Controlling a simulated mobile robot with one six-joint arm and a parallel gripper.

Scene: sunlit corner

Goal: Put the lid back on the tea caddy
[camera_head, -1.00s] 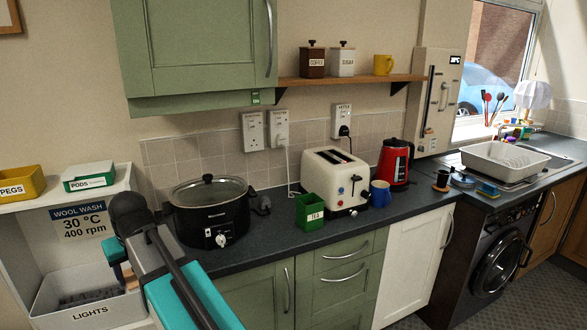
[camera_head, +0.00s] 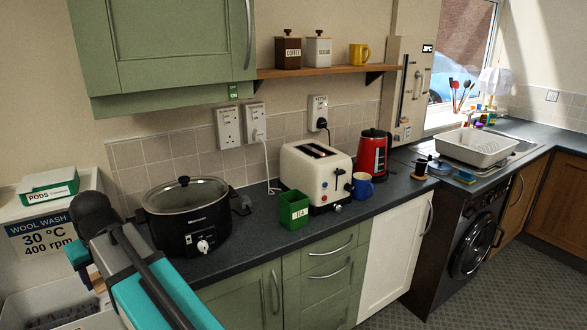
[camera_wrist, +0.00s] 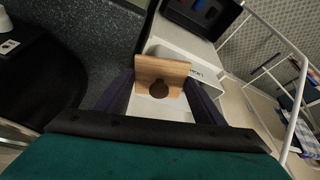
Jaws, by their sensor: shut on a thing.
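The tea caddy (camera_head: 293,211) is a green box labelled TEA on the dark worktop, in front of the toaster. It stands upright with its top uncovered. In the wrist view my gripper (camera_wrist: 161,98) is shut on a square wooden lid (camera_wrist: 150,70) with a dark round knob (camera_wrist: 159,90). The lid sits between the two dark fingers. The caddy cannot be made out in the wrist view. In the head view my arm is at the lower left, well left of the caddy; the fingers are not clear there.
A black slow cooker (camera_head: 186,217) stands left of the caddy. The toaster (camera_head: 316,172), a blue mug (camera_head: 362,187) and a red kettle (camera_head: 374,155) stand behind and right. A wooden shelf (camera_head: 340,73) holds two lidded canisters and a yellow mug. Worktop in front of the caddy is clear.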

